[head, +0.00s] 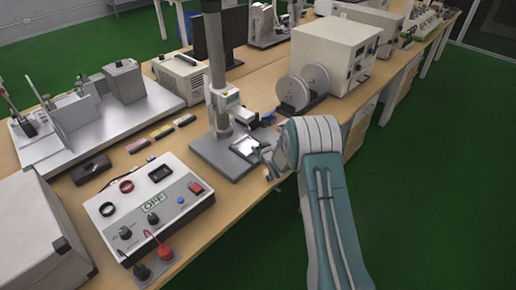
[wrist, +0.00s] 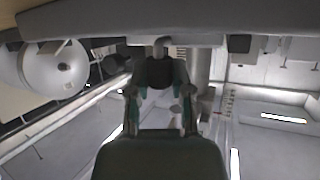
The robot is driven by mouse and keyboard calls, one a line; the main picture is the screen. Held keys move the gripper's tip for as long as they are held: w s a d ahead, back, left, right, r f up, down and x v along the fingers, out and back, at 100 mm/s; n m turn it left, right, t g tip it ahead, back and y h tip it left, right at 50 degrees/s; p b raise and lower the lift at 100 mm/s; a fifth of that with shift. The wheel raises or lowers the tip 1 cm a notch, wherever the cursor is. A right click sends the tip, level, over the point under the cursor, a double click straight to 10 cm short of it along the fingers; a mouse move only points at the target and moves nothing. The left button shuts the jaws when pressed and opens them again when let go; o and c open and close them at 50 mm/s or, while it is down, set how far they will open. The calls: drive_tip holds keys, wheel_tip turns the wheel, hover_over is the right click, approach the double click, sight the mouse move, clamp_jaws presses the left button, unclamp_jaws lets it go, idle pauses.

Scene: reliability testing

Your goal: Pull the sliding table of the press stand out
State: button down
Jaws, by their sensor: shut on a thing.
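The press stand (head: 217,80) stands on the bench at the middle, a grey column on a flat grey base. My gripper (head: 268,157) is at the bench's front edge beside the sliding table, partly hidden by my wrist. The exact finger contact is partly hidden.
A control box with a display (head: 150,207) sits left of the stand. A grinder with two round wheels (head: 302,88) and a white cabinet (head: 335,53) stand to its right. Green floor (head: 430,190) in front of the bench is clear.

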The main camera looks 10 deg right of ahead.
drive_tip(key=s+d, duration=0.1)
drive_tip(key=s, duration=0.1)
drive_tip(key=s+d, duration=0.4)
drive_tip(key=shift+s, duration=0.35)
drive_tip(key=shift+a, duration=0.1)
drive_tip(key=c, duration=0.5)
unclamp_jaws()
drive_tip(key=shift+s, duration=0.1)
drive_tip(key=v, duration=1.1)
drive_tip(key=shift+s, duration=0.35)
drive_tip(key=shift+r, duration=0.1)
